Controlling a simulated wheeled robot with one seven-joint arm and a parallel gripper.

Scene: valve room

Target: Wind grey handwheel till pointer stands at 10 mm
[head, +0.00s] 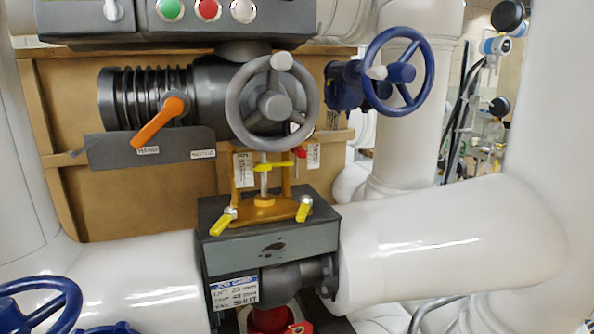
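The grey handwheel (233,103) is in the middle of the head view, on the side of a dark actuator (215,88). It has a pale knob (281,61) at the top of its rim. Below it, a yellow pointer (273,167) sits across a thin upright stem in an orange yoke (240,203). A white scale plate (244,166) stands left of the stem; its marks are too small to read. An orange lever (160,122) on the actuator slants down left to the label HAND (148,150), away from MOTOR (202,154). My gripper is not in view.
A blue handwheel (427,75) stands close on the right; another (68,300) is at lower left. A control box (90,18) with buttons hangs above. Yellow-handled clamps (224,220) and a job card (233,293) are below. Thick white pipes (450,245) flank the valve.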

